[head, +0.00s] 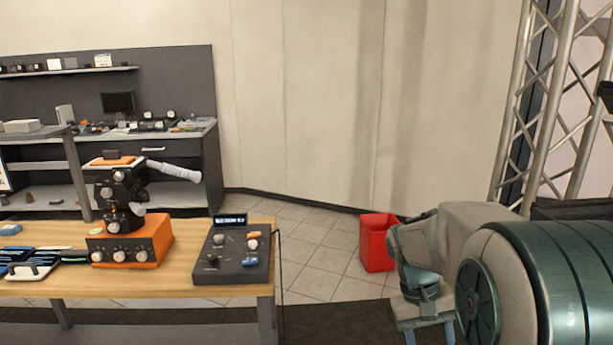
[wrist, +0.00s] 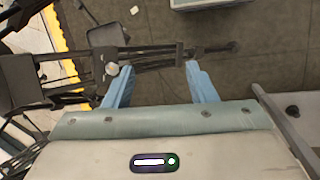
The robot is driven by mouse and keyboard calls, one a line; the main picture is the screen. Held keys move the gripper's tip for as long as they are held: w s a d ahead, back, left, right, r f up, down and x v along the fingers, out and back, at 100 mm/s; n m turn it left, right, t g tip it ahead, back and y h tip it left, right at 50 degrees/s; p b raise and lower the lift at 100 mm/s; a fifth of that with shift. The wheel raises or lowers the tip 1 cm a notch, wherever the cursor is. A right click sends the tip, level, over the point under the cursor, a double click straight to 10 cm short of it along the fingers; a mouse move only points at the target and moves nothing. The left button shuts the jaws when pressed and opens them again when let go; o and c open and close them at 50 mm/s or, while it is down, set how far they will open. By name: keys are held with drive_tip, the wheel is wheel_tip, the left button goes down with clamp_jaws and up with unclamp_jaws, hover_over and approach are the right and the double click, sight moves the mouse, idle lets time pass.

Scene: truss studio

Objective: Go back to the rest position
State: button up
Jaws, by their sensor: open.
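My gripper (wrist: 158,88) is open in the wrist view, its two blue fingers apart with nothing between them. Past the fingers is the dark floor, with a dark folding frame lying across the view behind them. In the head view my arm fills the lower right, and the blue finger parts of my gripper (head: 430,335) show at the bottom edge, pointing down. The fingertips are cut off there.
A wooden table (head: 180,286) at the left holds an orange microscope-like device (head: 128,240) and a dark control box (head: 232,254). A red bin (head: 377,243) stands on the tiles behind my arm. A metal truss (head: 545,100) rises at the right. Tiled floor between table and bin is clear.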

drive_tip(key=s+a+r+t+y+p, duration=0.3)
drive_tip(key=s+a+r+t+p, duration=0.2)
drive_tip(key=s, duration=0.6)
drive_tip(key=a+r, duration=0.2)
drive_tip(key=a, duration=0.1)
drive_tip(key=shift+a+r+n+t, duration=0.15)
drive_tip(key=shift+r+n+t, duration=0.15)
drive_tip(key=shift+t, duration=0.1)
drive_tip(key=c, duration=0.3)
